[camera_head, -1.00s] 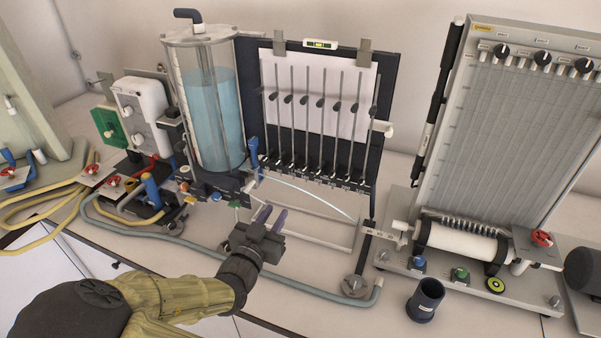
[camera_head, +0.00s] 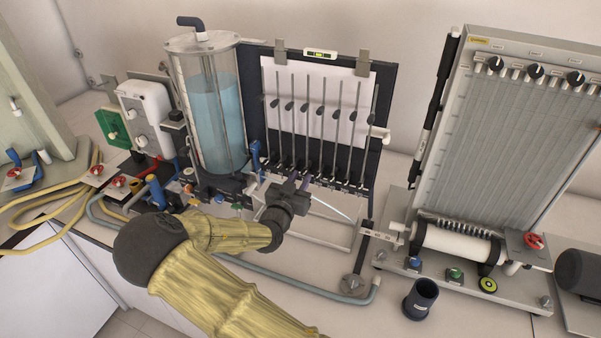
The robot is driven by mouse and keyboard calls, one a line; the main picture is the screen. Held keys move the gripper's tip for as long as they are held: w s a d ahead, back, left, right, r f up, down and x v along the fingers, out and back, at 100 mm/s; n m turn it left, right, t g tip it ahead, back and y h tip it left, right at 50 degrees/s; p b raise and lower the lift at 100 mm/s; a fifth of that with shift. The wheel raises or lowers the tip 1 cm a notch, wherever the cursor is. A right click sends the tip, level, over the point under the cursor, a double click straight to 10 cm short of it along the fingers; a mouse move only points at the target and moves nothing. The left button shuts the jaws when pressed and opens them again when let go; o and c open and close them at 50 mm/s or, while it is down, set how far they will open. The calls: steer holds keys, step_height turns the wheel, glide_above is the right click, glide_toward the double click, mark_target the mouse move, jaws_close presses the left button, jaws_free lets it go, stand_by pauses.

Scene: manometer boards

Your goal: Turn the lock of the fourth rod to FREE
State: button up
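A dark board (camera_head: 387,100) with a white backing panel carries several thin upright rods. The fourth rod from the left (camera_head: 307,90) stands upright among them, with a dark knob partway up. A row of small black locks (camera_head: 331,171) runs along the foot of the rods. Their FREE markings and the turn of each lock are too small to read. My gripper (camera_head: 298,180) is just in front of the lower left-middle part of this row, its two dark fingers apart and pointing toward the board. It partly hides that area. I cannot tell whether it touches a lock.
A clear tank of blue water (camera_head: 216,120) stands close left of the rods. A grey manometer board (camera_head: 520,130) stands to the right, with a dark cup (camera_head: 424,298) in front. A grey hose (camera_head: 330,296) runs along the front of the bench.

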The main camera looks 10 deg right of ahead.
steer(key=shift+x, duration=0.8)
steer(key=shift+w, duration=0.1)
jaws_close()
steer(key=shift+n, duration=0.4)
steer(key=n, duration=0.3)
steer(key=shift+n+b, duration=0.3)
steer(key=n, duration=0.4)
steer(key=shift+a+n, duration=0.1)
steer(key=shift+n, duration=0.2)
jaws_free()
